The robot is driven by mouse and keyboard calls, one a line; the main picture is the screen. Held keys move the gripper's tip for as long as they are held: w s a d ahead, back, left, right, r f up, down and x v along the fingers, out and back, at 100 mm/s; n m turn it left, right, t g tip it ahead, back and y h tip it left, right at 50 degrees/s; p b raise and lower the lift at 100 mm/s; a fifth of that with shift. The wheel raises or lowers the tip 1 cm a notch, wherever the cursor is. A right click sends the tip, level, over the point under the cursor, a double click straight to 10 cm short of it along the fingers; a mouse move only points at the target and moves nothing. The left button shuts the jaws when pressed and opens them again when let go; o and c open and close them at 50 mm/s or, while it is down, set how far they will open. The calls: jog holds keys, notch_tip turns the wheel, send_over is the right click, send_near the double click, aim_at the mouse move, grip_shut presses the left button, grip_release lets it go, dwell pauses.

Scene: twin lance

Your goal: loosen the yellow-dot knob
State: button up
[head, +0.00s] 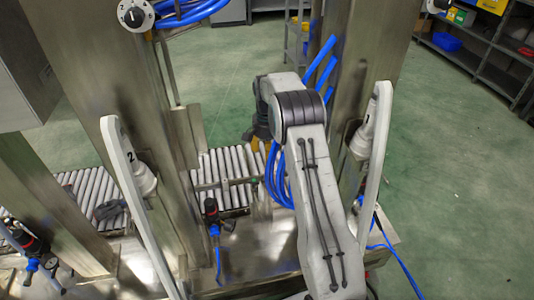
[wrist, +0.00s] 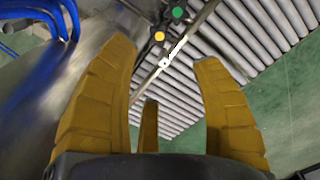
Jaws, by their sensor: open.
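The yellow-dot knob (wrist: 159,36) shows in the wrist view as a small dark knob with a yellow face. It is near the top, beyond my gripper (wrist: 175,75). My gripper's yellow fingers are spread apart with nothing between them, and the knob lies beyond the gap, apart from the fingers. A similar green-dot knob (wrist: 178,12) is just to its upper right. In the head view, my gripper (head: 259,144) is mostly hidden behind my arm, with only a bit of yellow showing. I cannot make out the yellow dot there.
A roller conveyor (wrist: 250,35) runs beside the knobs. A small white round part (wrist: 164,62) is just below the yellow dot. Blue hoses (wrist: 45,15) hang at upper left. Steel columns (head: 115,90) stand left and right of my arm. Green floor is open at right.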

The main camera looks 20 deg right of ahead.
jog(key=shift+r, duration=0.1)
jog(key=m+p, duration=0.2)
send_over(267, 178)
jog(key=s, duration=0.2)
jog(key=shift+g, duration=0.4)
jog(key=f, duration=0.4)
jog(key=shift+w+a+f, duration=0.2)
jog(key=shift+a+f, duration=0.05)
jog(key=m, duration=0.1)
jog(key=w+m, duration=0.1)
jog(key=m, duration=0.2)
jog(key=shift+w+d+f+t, duration=0.15)
jog(key=shift+w+f+t, duration=0.1)
jog(key=shift+t, duration=0.15)
jog(key=shift+f+m, duration=0.35)
jog(key=shift+m, duration=0.15)
jog(key=shift+f+b, duration=0.6)
jog(key=shift+f, duration=2.7)
jog(key=shift+c, duration=0.5)
jog(key=c, duration=1.1)
